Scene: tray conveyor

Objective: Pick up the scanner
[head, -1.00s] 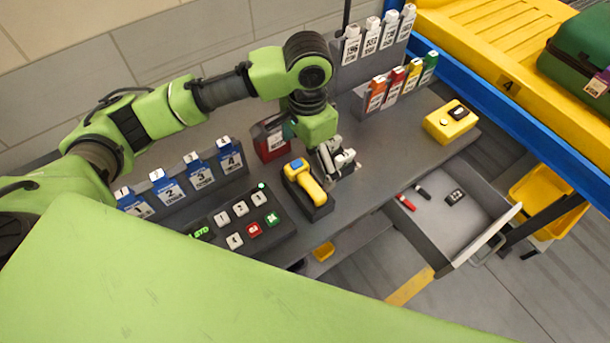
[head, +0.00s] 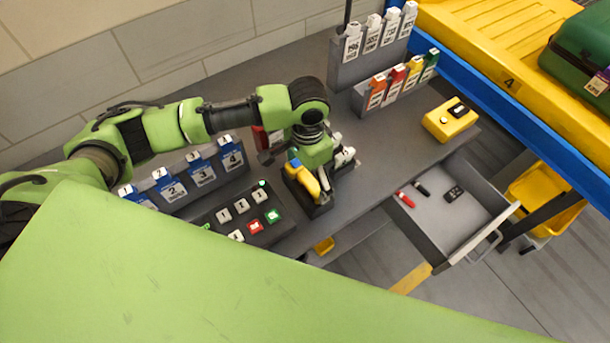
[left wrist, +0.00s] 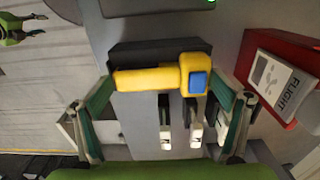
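The yellow scanner (head: 304,178) with a blue button rests in a dark holder (head: 318,208) on the grey desk. My left gripper (head: 333,172) is over and beside it in the head view, hiding part of it. In the left wrist view the scanner (left wrist: 150,78) lies crosswise between the fingers of my left gripper (left wrist: 166,95). The fingers are spread wide, one near each end of the scanner, and the gripper holds nothing. I cannot tell whether either finger touches the scanner. My right gripper does not show.
A button panel (head: 212,218) is left of the holder, blue numbered cards (head: 202,172) behind it. A yellow box (head: 450,120) and an open drawer (head: 440,222) are to the right.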

